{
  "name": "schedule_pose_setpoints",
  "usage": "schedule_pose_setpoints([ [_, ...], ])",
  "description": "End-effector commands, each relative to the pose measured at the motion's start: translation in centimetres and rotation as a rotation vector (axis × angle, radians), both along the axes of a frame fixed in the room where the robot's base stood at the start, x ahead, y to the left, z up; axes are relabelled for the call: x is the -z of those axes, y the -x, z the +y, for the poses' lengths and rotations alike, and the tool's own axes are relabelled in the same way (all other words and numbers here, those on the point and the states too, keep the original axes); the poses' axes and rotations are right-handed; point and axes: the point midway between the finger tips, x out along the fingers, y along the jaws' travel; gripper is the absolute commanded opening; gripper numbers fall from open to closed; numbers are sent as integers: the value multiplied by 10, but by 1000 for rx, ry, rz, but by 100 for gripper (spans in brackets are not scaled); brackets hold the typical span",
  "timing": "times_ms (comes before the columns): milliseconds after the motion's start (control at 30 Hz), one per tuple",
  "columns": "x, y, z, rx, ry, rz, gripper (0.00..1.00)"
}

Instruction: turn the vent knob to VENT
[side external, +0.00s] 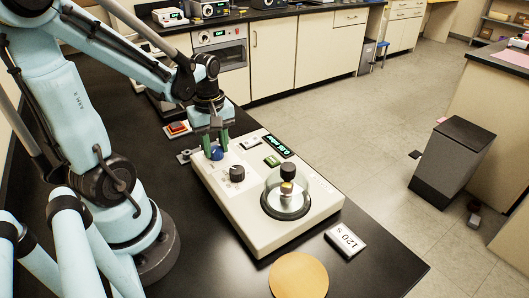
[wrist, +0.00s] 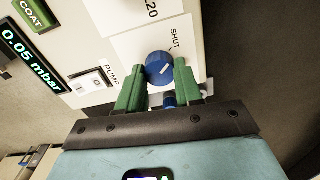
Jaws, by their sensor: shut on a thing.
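The blue vent knob (side external: 217,153) sits at the left back corner of the pale instrument box (side external: 312,222). I cannot read a VENT mark; that part of the panel is hidden by my fingers. My gripper (side external: 215,150) comes down from above, its two green fingers shut on the knob's sides. The fingers also show around the knob in the wrist view (wrist: 159,78).
A black knob (side external: 237,173), a lit display (side external: 277,145) reading 0.05 mbar in the wrist view, a PUMP switch (wrist: 92,80) and a round dark stage (side external: 287,202) share the box. A red-buttoned block (side external: 177,128) stands behind left.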

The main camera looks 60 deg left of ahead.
Motion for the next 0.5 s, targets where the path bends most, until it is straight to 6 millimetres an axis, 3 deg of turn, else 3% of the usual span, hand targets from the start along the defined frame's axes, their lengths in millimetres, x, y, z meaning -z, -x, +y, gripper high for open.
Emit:
schedule_pose_setpoints([
  [267,0,0,0,90,3,1,4],
  [500,0,0,0,276,4,1,4],
])
